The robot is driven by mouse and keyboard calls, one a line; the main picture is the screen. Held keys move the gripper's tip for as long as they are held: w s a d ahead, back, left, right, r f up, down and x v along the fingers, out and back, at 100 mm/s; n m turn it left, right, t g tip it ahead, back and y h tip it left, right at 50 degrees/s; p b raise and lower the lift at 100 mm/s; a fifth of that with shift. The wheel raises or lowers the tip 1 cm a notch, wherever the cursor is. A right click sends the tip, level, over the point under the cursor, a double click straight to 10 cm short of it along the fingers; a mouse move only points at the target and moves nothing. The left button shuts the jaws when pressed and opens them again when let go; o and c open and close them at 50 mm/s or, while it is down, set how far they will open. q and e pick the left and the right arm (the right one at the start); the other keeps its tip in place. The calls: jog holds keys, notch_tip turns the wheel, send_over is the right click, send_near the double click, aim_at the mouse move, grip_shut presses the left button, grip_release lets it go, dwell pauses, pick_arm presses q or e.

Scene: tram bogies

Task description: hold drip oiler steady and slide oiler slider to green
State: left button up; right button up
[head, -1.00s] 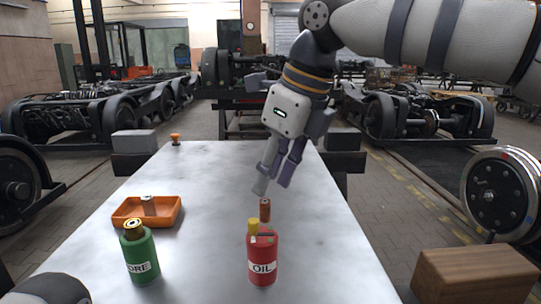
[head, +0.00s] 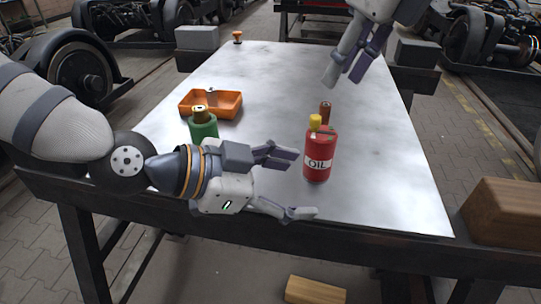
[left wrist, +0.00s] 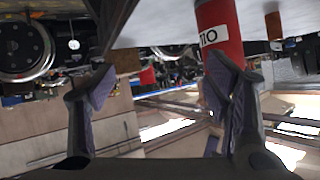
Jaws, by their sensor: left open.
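In the left wrist view, the red bottle (left wrist: 218,35) shows upside down beyond the right finger, not between the fingers. My right gripper (head: 343,81) hangs above and behind the bottle, apart from it; its opening is unclear.
A brown cylinder (head: 325,110) stands close behind the red bottle. A green bottle (head: 203,128) stands partly hidden behind my left gripper. An orange tray (head: 187,105) lies behind that. A wooden block (head: 505,220) is at the right. The table's right side is clear.

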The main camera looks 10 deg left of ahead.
aim_at(320, 149)
pick_arm(q)
jog(key=w+a+r+n+t, duration=0.2)
jog(key=w+a+n+t, duration=0.1)
jog(key=w+a+n, duration=0.15)
jog(key=shift+y, duration=0.3)
jog(key=x, duration=1.3)
jog(key=shift+s+a+f, duration=0.1)
jog(key=shift+f, duration=0.1)
